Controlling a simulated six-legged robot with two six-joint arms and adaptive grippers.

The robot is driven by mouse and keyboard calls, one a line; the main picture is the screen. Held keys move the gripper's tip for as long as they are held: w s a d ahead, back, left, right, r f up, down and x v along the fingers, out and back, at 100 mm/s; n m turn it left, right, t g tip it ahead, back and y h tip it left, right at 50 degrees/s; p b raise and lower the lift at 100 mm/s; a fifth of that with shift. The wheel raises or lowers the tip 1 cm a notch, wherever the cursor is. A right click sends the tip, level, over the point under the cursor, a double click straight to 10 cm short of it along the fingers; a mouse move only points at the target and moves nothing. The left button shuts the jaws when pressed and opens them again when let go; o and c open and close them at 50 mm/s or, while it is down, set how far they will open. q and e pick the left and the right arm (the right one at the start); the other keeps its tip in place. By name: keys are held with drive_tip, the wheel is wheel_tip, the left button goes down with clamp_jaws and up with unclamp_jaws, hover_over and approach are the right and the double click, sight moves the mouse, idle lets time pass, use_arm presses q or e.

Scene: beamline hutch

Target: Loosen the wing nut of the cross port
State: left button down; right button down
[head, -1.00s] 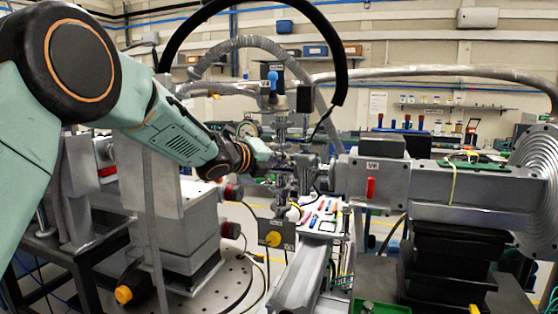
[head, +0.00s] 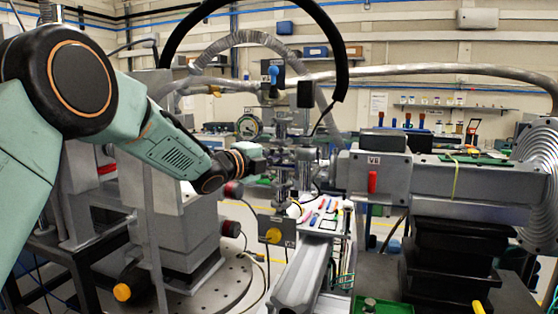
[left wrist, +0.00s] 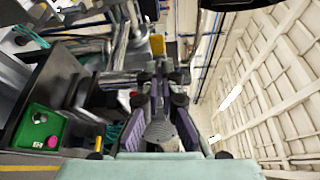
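The cross port (head: 284,152) is a cluster of metal fittings on an upright stand at the middle of the head view. A round gauge (head: 248,127) sits at its left. I cannot make out the wing nut in either view. My left gripper (head: 276,157) is at the left side of the cross port, pointing right; whether it touches is unclear. My right gripper is in neither view.
A grey housing (head: 372,179) with a red handle stands right of the cross port. A hose (head: 212,57) arches behind it. A green tray (left wrist: 40,129) shows in the left wrist view.

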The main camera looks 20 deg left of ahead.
use_arm(q)
drive_tip(key=shift+d+f+n+t+y+b, duration=0.2)
drive_tip(key=shift+n+t+y+b, duration=1.1)
drive_tip(key=shift+n, duration=2.3)
drive_tip(key=shift+d+f+n+t+y+b, duration=0.15)
drive_tip(key=shift+n+t+y+b, duration=0.55)
drive_tip(key=shift+n+b, duration=2)
drive_tip(key=shift+d+f+n+t+y+b, duration=0.2)
drive_tip(key=shift+n+t+y+b, duration=0.8)
drive_tip(key=shift+n, duration=3.5)
drive_tip(key=shift+p, duration=0.35)
drive_tip(key=c, duration=1.6)
unclamp_jaws()
drive_tip(key=shift+o, duration=0.2)
drive_tip(key=shift+a, duration=0.1)
